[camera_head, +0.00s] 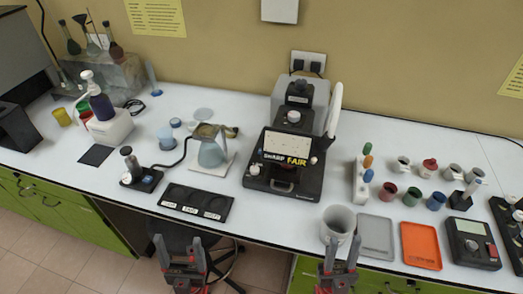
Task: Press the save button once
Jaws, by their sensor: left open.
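The save button cannot be told apart at this size. A black instrument (308,185) stands at the middle of the bench. Its tilted display (284,147) shows white and yellow words, the yellow one reading "FAIR". My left gripper (178,241) is open and empty in front of the bench, below the panel. My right gripper (340,244) is open and empty by the front edge, near a white cup.
The white cup (338,222), a grey tray (376,236) and an orange tray (421,246) stand at the front right. A flask (210,153) stands left of the instrument. A black stool (222,262) is under the bench. Bare bench lies between panel and instrument.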

